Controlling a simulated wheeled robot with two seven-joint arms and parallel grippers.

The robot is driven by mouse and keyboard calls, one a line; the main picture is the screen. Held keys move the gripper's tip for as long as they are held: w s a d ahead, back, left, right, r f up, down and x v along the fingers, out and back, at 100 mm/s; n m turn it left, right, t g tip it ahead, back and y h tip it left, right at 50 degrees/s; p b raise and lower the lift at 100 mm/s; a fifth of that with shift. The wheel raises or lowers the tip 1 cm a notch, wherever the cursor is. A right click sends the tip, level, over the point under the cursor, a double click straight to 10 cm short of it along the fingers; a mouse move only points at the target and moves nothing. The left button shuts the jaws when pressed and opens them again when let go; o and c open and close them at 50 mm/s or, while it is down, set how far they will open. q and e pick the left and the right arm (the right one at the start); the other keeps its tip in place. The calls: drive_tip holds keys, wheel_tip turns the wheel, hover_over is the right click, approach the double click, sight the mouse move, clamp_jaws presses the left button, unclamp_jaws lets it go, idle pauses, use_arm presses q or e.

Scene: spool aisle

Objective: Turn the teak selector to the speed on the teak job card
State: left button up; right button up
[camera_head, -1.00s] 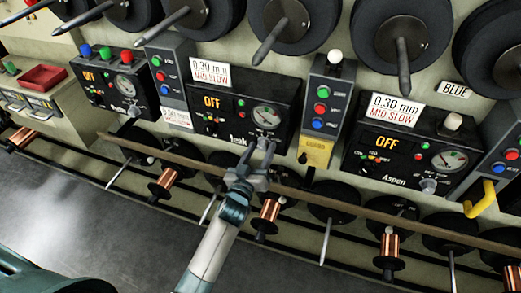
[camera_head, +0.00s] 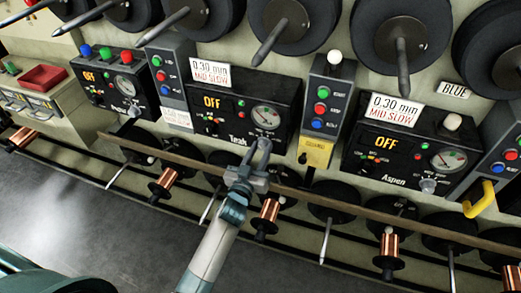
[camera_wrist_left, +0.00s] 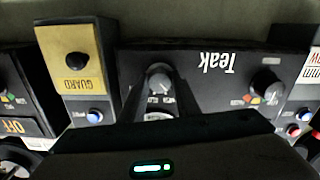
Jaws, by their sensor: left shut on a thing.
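The black Teak panel (camera_head: 243,105) stands mid-picture in the head view, with a lit OFF display and a round dial. A white card (camera_head: 226,77) at its upper left reads 0.30 mm, MID SLOW. My left gripper (camera_head: 259,148) is at the panel's lower right corner, its fingers close together. In the left wrist view, the Teak panel appears upside down, and the fingers are shut on a grey knob (camera_wrist_left: 160,83) with small labels around it. The knob's pointer direction is not clear. My right gripper is not in view.
A button box with a yellow guard (camera_head: 317,152) stands right of the Teak panel. The Aspen panel (camera_head: 400,160), with its own MID SLOW card (camera_head: 394,109), is farther right. A rail (camera_head: 330,203) and copper spools (camera_head: 268,212) run below. Large black reels (camera_head: 390,38) hang above.

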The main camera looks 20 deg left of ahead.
use_arm(q)
drive_tip(key=shift+m, duration=0.8)
drive_tip(key=m, duration=0.3)
drive_tip(key=shift+m, duration=0.4)
drive_tip(key=m, duration=0.2)
drive_tip(key=shift+m+p, duration=0.3)
drive_tip(key=shift+m, duration=1.9)
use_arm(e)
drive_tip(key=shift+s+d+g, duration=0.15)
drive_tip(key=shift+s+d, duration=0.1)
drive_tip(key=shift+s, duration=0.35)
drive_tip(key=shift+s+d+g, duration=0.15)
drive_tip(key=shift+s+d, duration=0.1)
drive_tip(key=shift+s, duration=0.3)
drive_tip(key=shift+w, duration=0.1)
use_arm(q)
drive_tip(key=o, duration=0.8)
drive_tip(key=shift+o, duration=1.2)
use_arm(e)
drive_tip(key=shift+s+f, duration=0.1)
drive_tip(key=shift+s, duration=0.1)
